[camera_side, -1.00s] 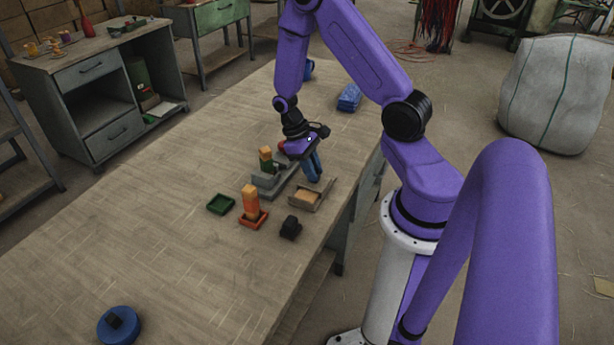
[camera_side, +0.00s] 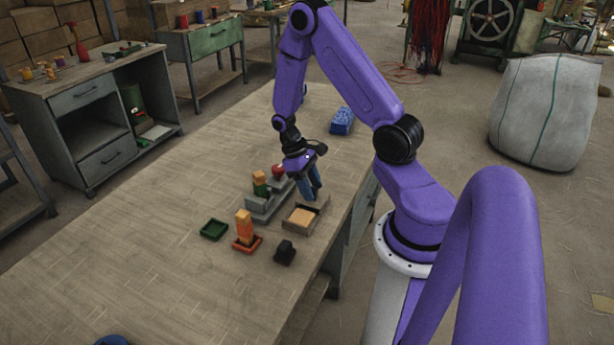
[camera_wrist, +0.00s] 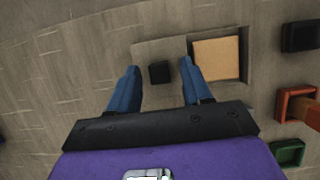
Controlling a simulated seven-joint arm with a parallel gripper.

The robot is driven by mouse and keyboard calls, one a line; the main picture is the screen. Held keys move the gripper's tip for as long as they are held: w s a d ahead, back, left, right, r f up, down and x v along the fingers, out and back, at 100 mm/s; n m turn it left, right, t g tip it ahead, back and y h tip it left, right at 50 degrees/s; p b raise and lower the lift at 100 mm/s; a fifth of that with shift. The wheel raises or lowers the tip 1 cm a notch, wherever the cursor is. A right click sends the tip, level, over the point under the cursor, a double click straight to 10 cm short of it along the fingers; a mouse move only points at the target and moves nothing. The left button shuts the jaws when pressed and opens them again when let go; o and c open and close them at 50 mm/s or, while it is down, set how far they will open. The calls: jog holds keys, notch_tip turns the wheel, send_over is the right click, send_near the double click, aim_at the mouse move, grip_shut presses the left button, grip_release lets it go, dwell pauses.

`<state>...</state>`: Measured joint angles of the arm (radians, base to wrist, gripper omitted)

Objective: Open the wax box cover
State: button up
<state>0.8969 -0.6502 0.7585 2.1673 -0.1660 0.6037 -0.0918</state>
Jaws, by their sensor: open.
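The wax box (camera_side: 321,209) is a shallow grey-brown tray on the bench with a tan wax block (camera_side: 302,216) exposed in it. In the wrist view the wax (camera_wrist: 216,58) shows right of my fingers. A flat grey-brown cover plate (camera_wrist: 148,50) with a square black knob (camera_wrist: 160,72) lies beside the wax, on its left. My gripper (camera_side: 315,195) is open at the far side of the box. In the wrist view my gripper's blue fingers (camera_wrist: 160,88) stand either side of the knob, with gaps on both sides. The side view hides most of the cover behind the fingers.
A grey stepped holder (camera_side: 262,207) with coloured pieces and a red ball (camera_side: 278,170) stands close left of my gripper. An orange block (camera_side: 243,225) in a red tray, a green tray (camera_side: 214,230) and a black block (camera_side: 285,252) sit nearer. The bench's left part is clear.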

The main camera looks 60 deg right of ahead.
jog(key=v, duration=1.7)
jog(key=shift+r, duration=0.15)
jog(key=shift+w+a, duration=0.1)
jog(key=s+a+r+n+t+h, duration=0.1)
jog(key=s+a+r+n, duration=0.15)
jog(key=a, duration=0.55)
jog(key=s+a+r+n+t, duration=0.1)
jog(key=s+a+n+t, duration=0.2)
jog(key=a, duration=0.5)
jog(key=s+a+n, duration=0.3)
jog(key=s, duration=0.4)
jog(key=s+a+n+y, duration=0.1)
jog(key=s+a+n, duration=0.3)
jog(key=s, duration=0.4)
jog(key=shift+r+t, duration=0.15)
jog(key=shift+t, duration=0.15)
